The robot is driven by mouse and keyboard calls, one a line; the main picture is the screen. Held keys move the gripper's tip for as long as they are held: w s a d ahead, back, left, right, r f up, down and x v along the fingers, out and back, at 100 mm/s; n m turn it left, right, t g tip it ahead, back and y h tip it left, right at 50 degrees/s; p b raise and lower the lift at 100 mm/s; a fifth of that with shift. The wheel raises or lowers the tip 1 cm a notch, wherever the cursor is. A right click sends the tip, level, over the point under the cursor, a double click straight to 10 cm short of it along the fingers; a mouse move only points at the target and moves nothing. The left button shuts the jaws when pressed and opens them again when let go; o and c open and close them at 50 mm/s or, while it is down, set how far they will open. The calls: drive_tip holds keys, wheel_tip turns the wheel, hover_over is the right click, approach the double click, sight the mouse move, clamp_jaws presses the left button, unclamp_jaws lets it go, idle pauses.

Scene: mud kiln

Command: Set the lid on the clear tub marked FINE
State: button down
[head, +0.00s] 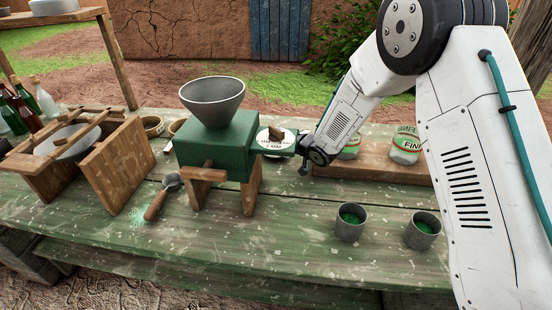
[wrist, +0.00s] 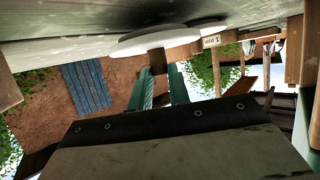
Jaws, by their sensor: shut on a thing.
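The lid (head: 273,141) is a pale round disc with dark lettering and a brown wooden knob, just right of the green mill. My gripper (head: 295,145) is shut on it above the bench. In the wrist view the lid (wrist: 165,38) shows edge-on, its knob between the green fingers of my gripper (wrist: 160,75). The clear tub marked FINE (head: 405,146) stands upright on a wooden board at the right, apart from the lid. My arm partly covers another similar tub (head: 349,150). I cannot read its label.
The green mill (head: 216,146) with a grey hopper stands left of the lid. Two metal cups (head: 350,223) (head: 422,231) with green powder stand near the front edge. A scoop (head: 162,197) lies left. The wooden board (head: 375,168) carries the tubs. Bench between mill and cups is clear.

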drive_tip(key=s, duration=0.3)
drive_tip(key=shift+s+a+r, duration=0.15)
drive_tip(key=shift+s, duration=0.6)
drive_tip(key=s, duration=0.3)
drive_tip(key=shift+s+a+f, duration=0.15)
drive_tip(key=shift+s+f, duration=0.2)
drive_tip(key=shift+f, duration=0.05)
drive_tip(key=shift+w+f, duration=0.1)
drive_tip(key=shift+f, duration=0.15)
drive_tip(key=shift+f, duration=0.2)
drive_tip(key=c, duration=1.3)
unclamp_jaws()
